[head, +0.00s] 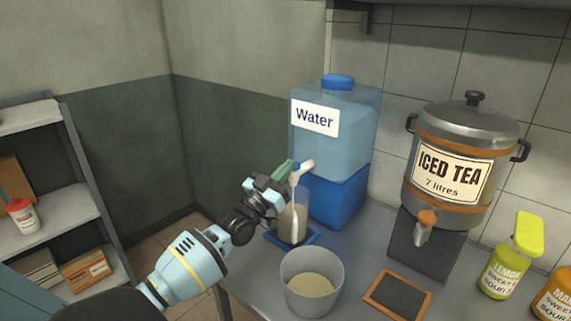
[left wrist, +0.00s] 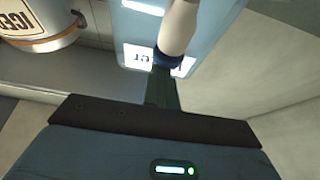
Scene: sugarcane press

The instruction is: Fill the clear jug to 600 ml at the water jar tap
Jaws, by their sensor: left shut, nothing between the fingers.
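The water jar (head: 335,135), a blue translucent container labelled "Water", stands on a blue base on the counter. Its white tap (head: 303,166) sticks out at the front; the tap also shows close up in the left wrist view (left wrist: 178,28). The clear jug (head: 300,222) stands upright under the tap on a blue tray (head: 314,238). A pale streak runs from the spout into the jug, like flowing water; the level and scale are too small to read. My left gripper (head: 288,169) is shut and empty, fingertips at the tap's blue handle; contact is unclear. My right gripper is out of view.
A grey bucket (head: 312,286) with beige contents stands in front of the jug. An iced tea dispenser (head: 458,155) stands to the right, with a dark framed slate (head: 397,294) before it. Squash bottles (head: 508,268) are at the far right. Shelves (head: 55,200) stand at left.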

